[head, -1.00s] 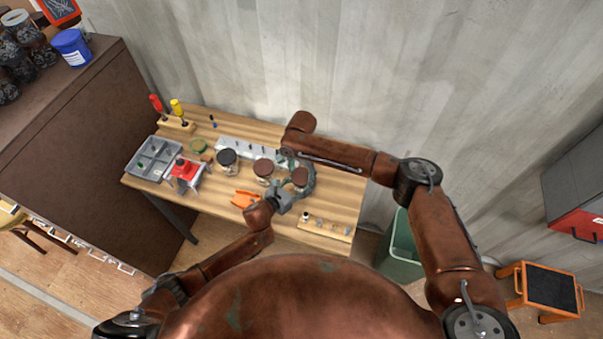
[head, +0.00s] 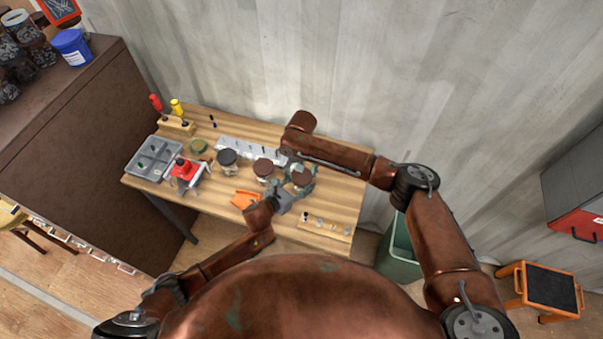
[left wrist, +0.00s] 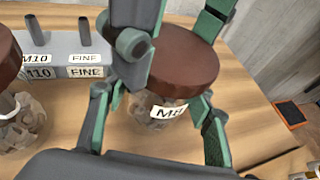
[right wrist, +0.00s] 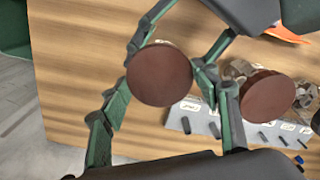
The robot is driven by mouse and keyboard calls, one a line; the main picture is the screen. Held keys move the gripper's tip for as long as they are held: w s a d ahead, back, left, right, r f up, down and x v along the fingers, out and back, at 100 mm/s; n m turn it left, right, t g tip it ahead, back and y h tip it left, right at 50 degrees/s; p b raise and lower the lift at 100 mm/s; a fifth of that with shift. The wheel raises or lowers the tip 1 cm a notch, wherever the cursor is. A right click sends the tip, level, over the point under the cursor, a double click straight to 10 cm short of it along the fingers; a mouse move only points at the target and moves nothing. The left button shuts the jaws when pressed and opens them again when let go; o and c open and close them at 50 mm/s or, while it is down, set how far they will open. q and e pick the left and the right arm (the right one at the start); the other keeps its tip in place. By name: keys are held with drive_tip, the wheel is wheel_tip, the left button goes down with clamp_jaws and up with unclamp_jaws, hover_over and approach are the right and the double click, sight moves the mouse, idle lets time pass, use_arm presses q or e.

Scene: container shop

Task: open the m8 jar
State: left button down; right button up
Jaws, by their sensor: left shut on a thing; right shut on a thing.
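The m8 jar is clear with a brown lid (head: 302,177) and stands near the right end of the wooden bench. Its M8 label (left wrist: 168,112) faces the left wrist camera, with metal pieces inside. My left gripper (head: 287,199) is shut on the jar body from the near side, below the lid. My right gripper (head: 301,171) reaches in from the far right and is shut around the lid. In the right wrist view the round lid (right wrist: 160,75) lies between its fingers. The lid appears to sit on the jar; the fingers partly hide the seam.
An M10 jar (head: 263,167) with a brown lid stands close at the left, then a black-lidded jar (head: 227,157). A labelled grey rack (head: 240,145) is behind. An orange item (head: 245,198) lies in front. A wooden strip with small parts (head: 325,227) is at the front right.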

use_arm(q)
drive_tip(key=shift+d+r, duration=0.1)
use_arm(e)
drive_tip(key=n, duration=0.7)
drive_tip(key=shift+w+n, duration=0.1)
drive_tip(key=shift+n, duration=0.3)
drive_tip(key=n, duration=0.7)
drive_tip(key=shift+n, duration=0.4)
drive_tip(key=n, duration=0.4)
use_arm(q)
drive_tip(key=shift+s, duration=0.1)
use_arm(e)
drive_tip(key=n, duration=0.4)
drive_tip(key=shift+r, duration=0.1)
drive_tip(key=n, duration=0.3)
drive_tip(key=shift+n, duration=0.3)
drive_tip(key=n, duration=0.5)
drive_tip(key=shift+n, duration=0.3)
drive_tip(key=shift+r, duration=0.25)
